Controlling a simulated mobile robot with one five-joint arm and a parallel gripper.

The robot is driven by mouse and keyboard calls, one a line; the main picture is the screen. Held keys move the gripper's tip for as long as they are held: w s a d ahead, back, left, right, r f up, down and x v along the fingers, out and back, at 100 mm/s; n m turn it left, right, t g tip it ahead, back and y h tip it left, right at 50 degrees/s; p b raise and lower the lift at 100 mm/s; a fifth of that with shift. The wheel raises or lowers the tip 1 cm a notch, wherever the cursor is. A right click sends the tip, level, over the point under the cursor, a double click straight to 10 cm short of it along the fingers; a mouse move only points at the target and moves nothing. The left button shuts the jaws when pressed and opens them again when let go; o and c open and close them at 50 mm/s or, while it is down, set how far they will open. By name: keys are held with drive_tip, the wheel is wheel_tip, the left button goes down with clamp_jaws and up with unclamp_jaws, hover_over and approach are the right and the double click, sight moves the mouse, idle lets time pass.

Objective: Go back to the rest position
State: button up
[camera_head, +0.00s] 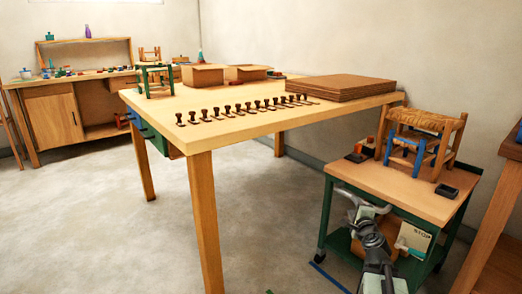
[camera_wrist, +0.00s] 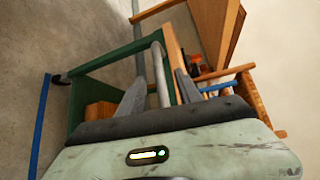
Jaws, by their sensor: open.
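My gripper (camera_wrist: 160,90) is open, with its two dark fingers apart and nothing held between them. In the head view my arm rises at the lower right, in front of the green-framed cart (camera_head: 425,190); which part there is the gripper tip is hard to tell. In the wrist view the fingers point toward the cart's green frame (camera_wrist: 100,70). A wooden stool with a woven seat (camera_head: 425,120) stands upright on the cart top, apart from my arm, with a blue part (camera_head: 403,142) at its front.
A large wooden table (camera_head: 205,140) holds a row of dark-handled stamps (camera_head: 245,108), stacked brown sheets (camera_head: 340,88) and open boxes (camera_head: 202,74). A small green-legged stool (camera_head: 155,78) stands on it. A wooden edge (camera_head: 500,210) is close at the right. The floor (camera_head: 80,235) at left is clear.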

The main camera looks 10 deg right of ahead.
drive_tip(key=w+a+r+n+y+p, duration=0.2)
drive_tip(key=a+r+p, duration=0.15)
drive_tip(key=a, duration=0.35)
drive_tip(key=s+a+f+n+g+y+p, duration=0.1)
drive_tip(key=a+n+g+y+p, duration=0.3)
drive_tip(key=a, duration=0.6)
drive_tip(key=s+a+f+n+g+y+p, duration=0.1)
drive_tip(key=a+f+n, duration=0.1)
drive_tip(key=a+n, duration=0.65)
drive_tip(key=s+a+f+n+g+p, duration=0.1)
drive_tip(key=s+a+f+n+g, duration=0.2)
drive_tip(key=s+a+f+g, duration=0.4)
drive_tip(key=s+d+f+n+g+h, duration=0.35)
drive_tip(key=s+d, duration=0.35)
drive_tip(key=s, duration=0.4)
wheel_tip(320, 180, up, 39)
drive_tip(key=p, duration=3.8)
drive_tip(key=shift+s+f+n, duration=0.2)
drive_tip(key=shift+s+n, duration=0.2)
drive_tip(key=shift+f+g, duration=0.1)
drive_tip(key=shift+g, duration=0.15)
